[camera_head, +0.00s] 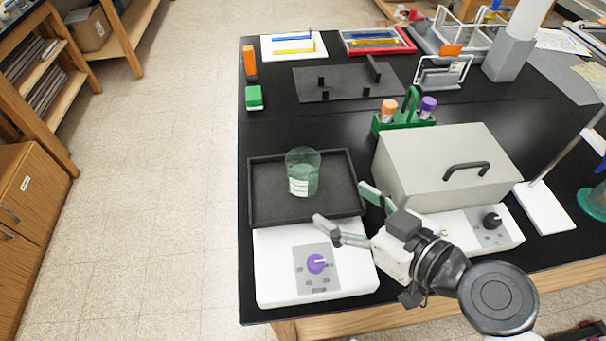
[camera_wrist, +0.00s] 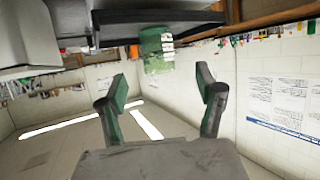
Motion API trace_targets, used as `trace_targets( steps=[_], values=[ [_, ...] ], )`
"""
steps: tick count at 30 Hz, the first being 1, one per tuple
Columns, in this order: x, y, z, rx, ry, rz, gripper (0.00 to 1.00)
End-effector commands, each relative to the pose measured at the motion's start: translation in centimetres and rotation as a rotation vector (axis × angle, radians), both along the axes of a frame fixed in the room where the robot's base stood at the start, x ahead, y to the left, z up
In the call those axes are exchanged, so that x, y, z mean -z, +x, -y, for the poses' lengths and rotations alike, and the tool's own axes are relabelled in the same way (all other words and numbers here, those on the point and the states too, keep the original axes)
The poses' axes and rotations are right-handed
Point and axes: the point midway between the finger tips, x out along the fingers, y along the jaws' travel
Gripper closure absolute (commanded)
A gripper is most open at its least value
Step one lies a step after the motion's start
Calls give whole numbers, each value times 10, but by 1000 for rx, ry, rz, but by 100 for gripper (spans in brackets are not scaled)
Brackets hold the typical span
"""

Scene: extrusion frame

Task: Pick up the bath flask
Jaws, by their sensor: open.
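The bath flask (camera_head: 303,174) is a clear glass vessel with green liquid and a white label. It stands upright on the black tray (camera_head: 262,211) on top of a white unit with a purple knob (camera_head: 316,263). My gripper (camera_head: 342,205) is open and empty, to the lower right of the flask and apart from it, with its fingers pointing toward it. In the wrist view, which looks upside down, the flask (camera_wrist: 155,48) shows beyond and between the open fingers of my gripper (camera_wrist: 162,82).
A grey lidded box (camera_head: 410,178) with a black handle stands right of the tray, close to my gripper. Behind it is a green rack (camera_head: 386,127) with orange- and purple-capped tubes. A green block (camera_head: 254,98) lies at the left edge. The bench between is clear.

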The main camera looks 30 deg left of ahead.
Motion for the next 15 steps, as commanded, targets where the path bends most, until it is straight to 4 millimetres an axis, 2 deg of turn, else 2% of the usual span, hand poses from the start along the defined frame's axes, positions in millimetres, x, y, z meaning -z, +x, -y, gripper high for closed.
trace_targets(
  steps=[15],
  values=[
    [23, 22, -48, -2, -2, -2, 32]
  ],
)
